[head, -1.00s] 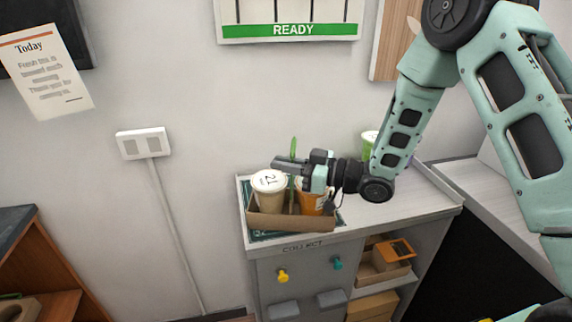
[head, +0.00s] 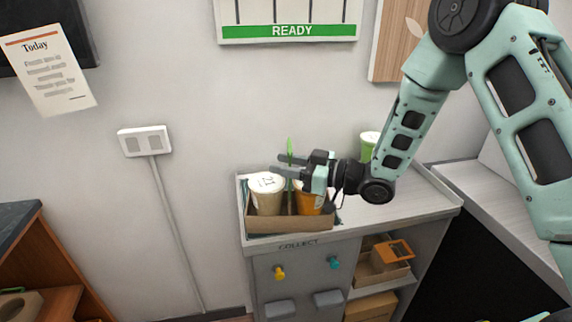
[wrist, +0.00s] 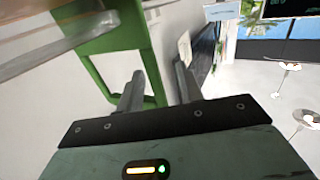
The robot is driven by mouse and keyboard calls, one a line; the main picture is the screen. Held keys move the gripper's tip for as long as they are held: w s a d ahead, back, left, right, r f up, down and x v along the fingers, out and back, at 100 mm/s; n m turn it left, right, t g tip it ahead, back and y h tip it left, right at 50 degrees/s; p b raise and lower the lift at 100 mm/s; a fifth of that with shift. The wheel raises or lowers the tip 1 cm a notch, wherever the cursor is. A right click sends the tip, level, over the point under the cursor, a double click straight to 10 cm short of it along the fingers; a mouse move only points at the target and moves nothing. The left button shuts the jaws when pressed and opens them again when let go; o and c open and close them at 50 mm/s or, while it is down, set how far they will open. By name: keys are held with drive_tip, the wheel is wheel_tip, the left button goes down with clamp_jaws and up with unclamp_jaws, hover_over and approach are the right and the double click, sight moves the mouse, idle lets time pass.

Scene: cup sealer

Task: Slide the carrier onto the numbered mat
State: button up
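The brown cardboard carrier (head: 290,224) rests level at the left end of the counter. It holds a pale cup with a white marked lid (head: 267,192) and an orange cup (head: 308,202). A green upright handle (head: 290,150) rises between them and also shows in the wrist view (wrist: 152,50). The dark green mat is almost wholly hidden under the carrier; I cannot read its number. My gripper (head: 280,164) is at the handle above the cups, its two fingers spread apart. In the wrist view the fingers (wrist: 159,70) stand apart, with a gap beside the handle.
The grey counter (head: 405,205) has a raised rim and a COLLECT label in front. A green cup (head: 369,143) stands at its back, behind my arm. Knobs and shelves with boxes (head: 385,260) are below. The counter's right part is mostly clear. The wall is close behind.

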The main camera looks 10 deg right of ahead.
drive_tip(key=shift+d, duration=0.1)
drive_tip(key=b+v, duration=0.5)
drive_tip(key=v, duration=1.2)
drive_tip(key=shift+s+b, duration=0.2)
drive_tip(key=shift+b, duration=0.1)
drive_tip(key=a+f+m+g+h, duration=0.1)
drive_tip(key=a+f+m+h, duration=0.2)
drive_tip(key=a+h, duration=0.65)
drive_tip(key=s+a+g+h, duration=0.1)
drive_tip(key=s+g, duration=0.3)
drive_tip(key=s, duration=0.8)
drive_tip(key=s+a+m+g+h, duration=0.1)
drive_tip(key=s+g+h, duration=0.3)
drive_tip(key=s, duration=0.8)
drive_tip(key=shift+a+f, duration=0.3)
drive_tip(key=shift+a, duration=0.45)
drive_tip(key=shift+s, duration=0.15)
